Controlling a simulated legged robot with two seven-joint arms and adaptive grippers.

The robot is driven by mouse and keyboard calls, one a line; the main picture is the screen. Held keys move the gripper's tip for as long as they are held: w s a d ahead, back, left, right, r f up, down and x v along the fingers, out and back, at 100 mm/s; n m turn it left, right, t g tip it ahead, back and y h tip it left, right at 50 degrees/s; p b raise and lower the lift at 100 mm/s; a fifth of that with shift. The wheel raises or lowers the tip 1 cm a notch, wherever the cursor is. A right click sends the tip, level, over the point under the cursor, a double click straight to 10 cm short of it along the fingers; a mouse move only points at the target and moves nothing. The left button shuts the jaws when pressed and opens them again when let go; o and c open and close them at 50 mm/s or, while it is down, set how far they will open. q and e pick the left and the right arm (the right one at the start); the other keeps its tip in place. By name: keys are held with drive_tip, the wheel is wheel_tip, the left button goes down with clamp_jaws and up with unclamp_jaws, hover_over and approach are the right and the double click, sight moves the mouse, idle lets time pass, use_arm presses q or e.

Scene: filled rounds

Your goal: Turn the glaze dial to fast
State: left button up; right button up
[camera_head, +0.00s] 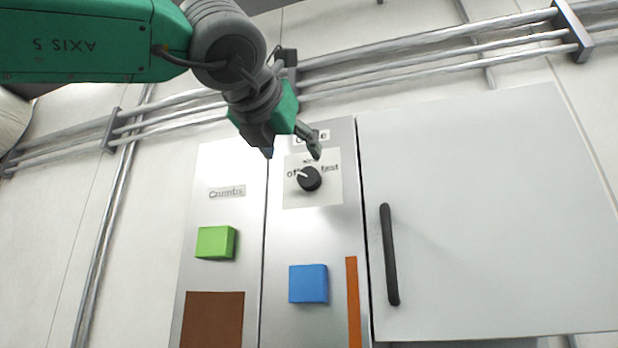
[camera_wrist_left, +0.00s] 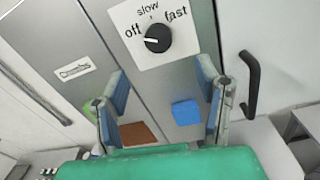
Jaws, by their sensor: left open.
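The glaze dial (camera_head: 310,178) is a round black knob on a white square plate on the middle metal panel. It also shows in the left wrist view (camera_wrist_left: 158,39), where the plate reads off, slow and fast. The knob's white mark points left, toward "off". My left gripper (camera_head: 291,151) is open and empty, just above and left of the dial in the head view. In the left wrist view its two blue-padded fingers (camera_wrist_left: 162,80) are spread apart, with the dial beyond and above them, not between them. The label above the dial is partly hidden by a finger.
A green block (camera_head: 215,242) sits on the left panel under a "Crumbs" label (camera_head: 227,192). A blue block (camera_head: 308,284) is below the dial, beside an orange strip (camera_head: 353,300). A cabinet door with a black handle (camera_head: 389,255) is at right. Pipes (camera_head: 420,50) run above.

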sight(307, 177)
use_arm(q)
drive_tip(key=p+x, duration=0.3)
drive_tip(key=x, duration=0.6)
drive_tip(key=shift+w, duration=0.45)
drive_tip(key=shift+w+d+f+p, duration=0.1)
drive_tip(key=shift+w+d+p, duration=0.2)
drive_tip(key=shift+w, duration=0.2)
drive_tip(key=shift+a, duration=0.1)
drive_tip(key=shift+a, duration=0.1)
drive_tip(key=c, duration=1.2)
